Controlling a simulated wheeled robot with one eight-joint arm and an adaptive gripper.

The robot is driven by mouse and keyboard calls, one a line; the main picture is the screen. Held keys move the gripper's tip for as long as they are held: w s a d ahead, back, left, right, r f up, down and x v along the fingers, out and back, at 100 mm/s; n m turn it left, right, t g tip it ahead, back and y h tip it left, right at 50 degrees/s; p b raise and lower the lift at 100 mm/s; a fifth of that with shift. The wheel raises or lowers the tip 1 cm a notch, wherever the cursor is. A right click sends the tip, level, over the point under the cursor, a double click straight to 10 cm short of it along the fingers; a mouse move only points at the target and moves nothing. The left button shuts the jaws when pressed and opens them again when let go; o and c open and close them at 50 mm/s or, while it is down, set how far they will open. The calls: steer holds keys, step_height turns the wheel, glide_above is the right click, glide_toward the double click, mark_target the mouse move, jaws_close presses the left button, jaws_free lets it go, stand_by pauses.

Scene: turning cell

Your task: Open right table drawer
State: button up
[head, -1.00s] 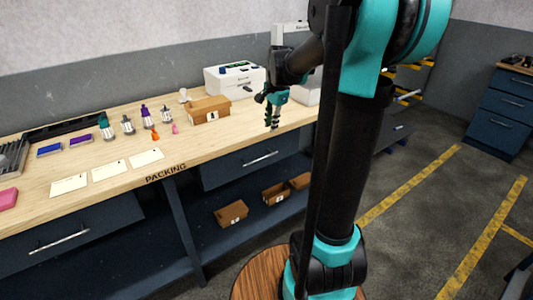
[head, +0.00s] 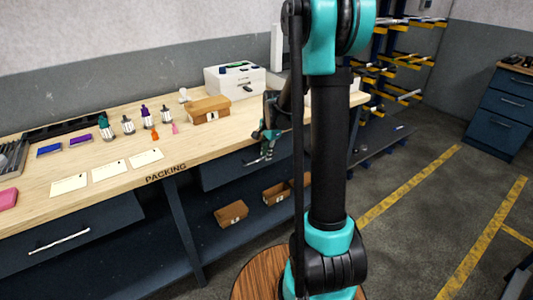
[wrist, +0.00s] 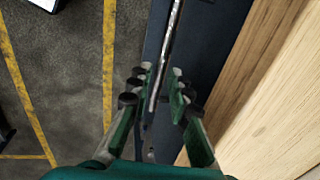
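The right table drawer (head: 225,174) has a dark blue front under the wooden packing table and looks shut in the head view. Its metal bar handle (wrist: 174,28) shows in the wrist view, running down between my fingers. My gripper (wrist: 162,82) is open, with one finger on each side of the handle. I cannot tell whether either finger touches it.
The packing table (head: 115,180) holds cards, small bottles, a cardboard box (head: 208,109) and a white box (head: 236,80). Open cartons (head: 232,213) sit on the lower shelf. Floor to the right is clear, with a blue cabinet (head: 500,115) beyond.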

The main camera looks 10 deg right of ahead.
jaws_close()
stand_by(0.3)
